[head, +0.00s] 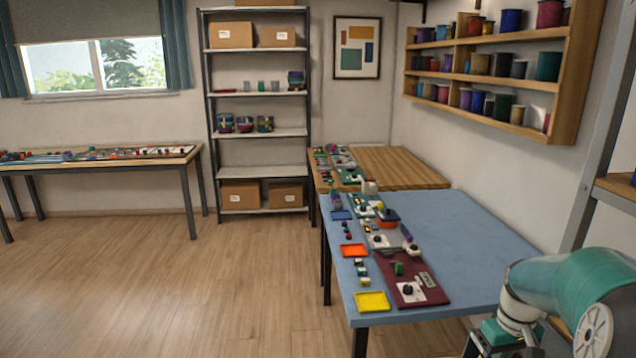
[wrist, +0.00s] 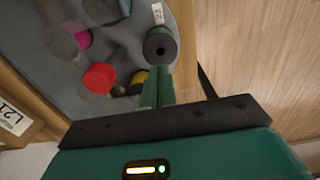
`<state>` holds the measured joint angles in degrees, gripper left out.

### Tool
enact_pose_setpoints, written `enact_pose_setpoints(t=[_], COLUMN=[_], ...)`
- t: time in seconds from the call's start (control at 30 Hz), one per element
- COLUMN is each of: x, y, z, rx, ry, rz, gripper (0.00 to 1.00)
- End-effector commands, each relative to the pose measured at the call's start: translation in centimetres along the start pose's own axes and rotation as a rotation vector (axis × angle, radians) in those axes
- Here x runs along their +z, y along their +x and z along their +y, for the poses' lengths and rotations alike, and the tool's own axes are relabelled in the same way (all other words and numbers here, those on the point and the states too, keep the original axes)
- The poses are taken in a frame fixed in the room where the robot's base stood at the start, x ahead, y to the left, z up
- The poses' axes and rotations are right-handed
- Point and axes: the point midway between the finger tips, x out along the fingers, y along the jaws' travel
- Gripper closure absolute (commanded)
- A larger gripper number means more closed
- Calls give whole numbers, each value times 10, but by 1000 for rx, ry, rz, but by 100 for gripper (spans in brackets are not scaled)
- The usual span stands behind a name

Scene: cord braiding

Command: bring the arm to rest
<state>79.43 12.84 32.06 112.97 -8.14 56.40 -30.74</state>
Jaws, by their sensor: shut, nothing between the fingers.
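My gripper (wrist: 157,88) shows in the wrist view as two green fingers side by side, closed with nothing between them. Its fingertips point at a dark green spool (wrist: 159,44); I cannot tell whether they touch it. In the head view my teal arm (head: 560,285) is folded at the lower right, and its gripper end is not clearly visible there.
By the fingers, a grey surface (wrist: 45,50) holds a red round piece (wrist: 99,78) and other spools. The blue table (head: 460,225) carries a maroon board (head: 412,285), a yellow tray (head: 372,301) and an orange tray (head: 354,250). Open floor (head: 200,290) lies left.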

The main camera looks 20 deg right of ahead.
Motion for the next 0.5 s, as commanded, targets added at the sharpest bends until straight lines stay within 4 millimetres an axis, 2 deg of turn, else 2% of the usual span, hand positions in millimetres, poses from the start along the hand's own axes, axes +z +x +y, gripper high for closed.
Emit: enact_pose_setpoints(t=[0.2,0.5], x=[0,0], y=[-15,-17], z=[0,0], rx=[2,0], ry=[0,0], rz=[1,1], gripper=[100,100])
